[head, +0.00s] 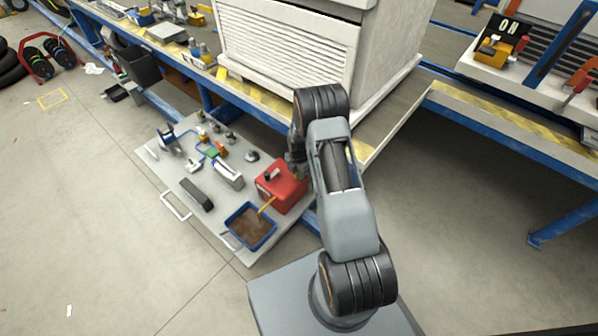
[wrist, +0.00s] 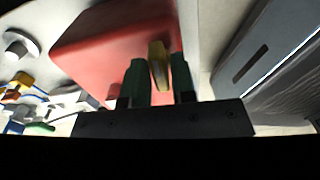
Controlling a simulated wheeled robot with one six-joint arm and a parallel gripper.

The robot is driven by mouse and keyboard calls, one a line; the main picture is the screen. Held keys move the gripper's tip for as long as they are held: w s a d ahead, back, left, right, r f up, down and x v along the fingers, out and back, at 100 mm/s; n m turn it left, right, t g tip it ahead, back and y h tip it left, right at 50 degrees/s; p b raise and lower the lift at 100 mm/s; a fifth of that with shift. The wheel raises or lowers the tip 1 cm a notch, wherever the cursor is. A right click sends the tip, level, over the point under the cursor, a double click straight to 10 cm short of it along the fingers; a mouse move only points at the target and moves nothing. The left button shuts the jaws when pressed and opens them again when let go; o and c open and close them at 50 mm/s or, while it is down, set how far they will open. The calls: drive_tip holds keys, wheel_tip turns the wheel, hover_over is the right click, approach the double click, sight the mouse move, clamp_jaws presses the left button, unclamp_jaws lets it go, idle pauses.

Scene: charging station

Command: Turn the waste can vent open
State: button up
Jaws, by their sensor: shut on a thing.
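The red waste can (head: 281,187) stands on the grey board at the edge nearest my arm, with a black handle on top and a yellow spout toward the blue tray. In the wrist view the can's red body (wrist: 110,45) fills the upper middle. My gripper (wrist: 158,75) has its two green fingers closed around a small yellow piece (wrist: 159,62), which looks like the vent, at the can's right edge. In the head view my gripper (head: 298,172) is mostly hidden behind my arm, beside the can. The vent's turn angle cannot be told.
A blue tray (head: 249,227) with brown contents sits in front of the can. Several small tools and fittings lie on the grey board (head: 168,185). A white louvred cabinet (head: 290,45) stands on the bench behind. The floor at left is mostly clear.

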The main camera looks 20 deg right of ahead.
drive_tip(key=shift+n, duration=0.5)
drive_tip(key=o, duration=0.7)
drive_tip(key=shift+o, duration=0.2)
